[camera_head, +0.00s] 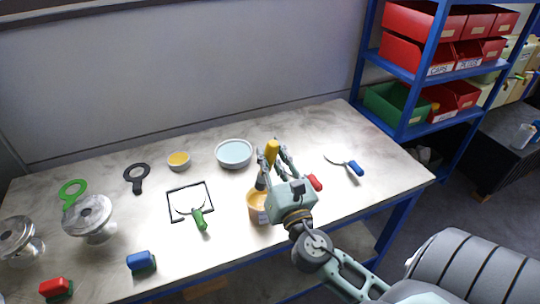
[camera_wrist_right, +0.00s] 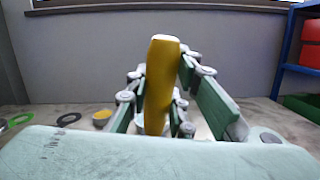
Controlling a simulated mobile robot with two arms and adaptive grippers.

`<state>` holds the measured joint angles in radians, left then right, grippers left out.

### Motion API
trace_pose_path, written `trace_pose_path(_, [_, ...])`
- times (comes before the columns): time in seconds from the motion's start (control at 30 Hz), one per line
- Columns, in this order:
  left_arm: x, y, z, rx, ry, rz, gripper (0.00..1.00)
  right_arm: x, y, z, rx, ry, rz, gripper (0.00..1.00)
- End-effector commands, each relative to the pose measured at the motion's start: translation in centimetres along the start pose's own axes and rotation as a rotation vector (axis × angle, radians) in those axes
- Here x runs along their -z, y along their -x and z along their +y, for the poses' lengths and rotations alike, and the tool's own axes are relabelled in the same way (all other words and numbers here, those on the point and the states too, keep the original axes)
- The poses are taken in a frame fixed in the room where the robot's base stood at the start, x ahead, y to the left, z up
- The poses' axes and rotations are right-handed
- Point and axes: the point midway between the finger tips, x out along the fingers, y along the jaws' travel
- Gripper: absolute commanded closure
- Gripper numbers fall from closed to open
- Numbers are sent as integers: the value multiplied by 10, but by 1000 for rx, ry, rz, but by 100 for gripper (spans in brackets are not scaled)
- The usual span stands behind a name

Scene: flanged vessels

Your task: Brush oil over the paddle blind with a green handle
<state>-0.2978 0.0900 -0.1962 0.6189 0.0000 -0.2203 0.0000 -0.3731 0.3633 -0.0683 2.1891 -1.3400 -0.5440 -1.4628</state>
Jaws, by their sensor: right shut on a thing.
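The paddle blind with a green handle (camera_head: 200,222) lies on the table, its pale disc within a black square outline (camera_head: 171,205). My right gripper (camera_head: 273,160) is shut on a brush with a yellow handle (camera_head: 272,149), held roughly upright. The yellow handle also stands between the fingers in the right wrist view (camera_wrist_right: 160,85). My left gripper is not in view.
A pale blue bowl (camera_head: 234,147) and a small yellow-filled bowl (camera_head: 178,161) stand behind. A blue-handled paddle (camera_head: 355,168) and a red handle (camera_head: 315,182) lie right of my gripper. Flanged vessels (camera_head: 88,215), green (camera_head: 72,188) and black (camera_head: 137,177) rings are at left.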

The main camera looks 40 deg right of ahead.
Motion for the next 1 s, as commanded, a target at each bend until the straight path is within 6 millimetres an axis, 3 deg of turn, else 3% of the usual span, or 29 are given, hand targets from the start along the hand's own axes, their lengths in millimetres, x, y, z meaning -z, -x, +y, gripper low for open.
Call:
trace_pose_path(0.1, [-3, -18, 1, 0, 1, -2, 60, 17, 4, -2, -1, 0, 0, 100])
trace_pose_path(0.6, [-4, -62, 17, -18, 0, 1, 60, 63, 14, -9, 0, -1, 0, 100])
trace_pose_path(1.0, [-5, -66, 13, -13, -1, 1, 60, 68, 15, -9, 0, 0, -1, 100])
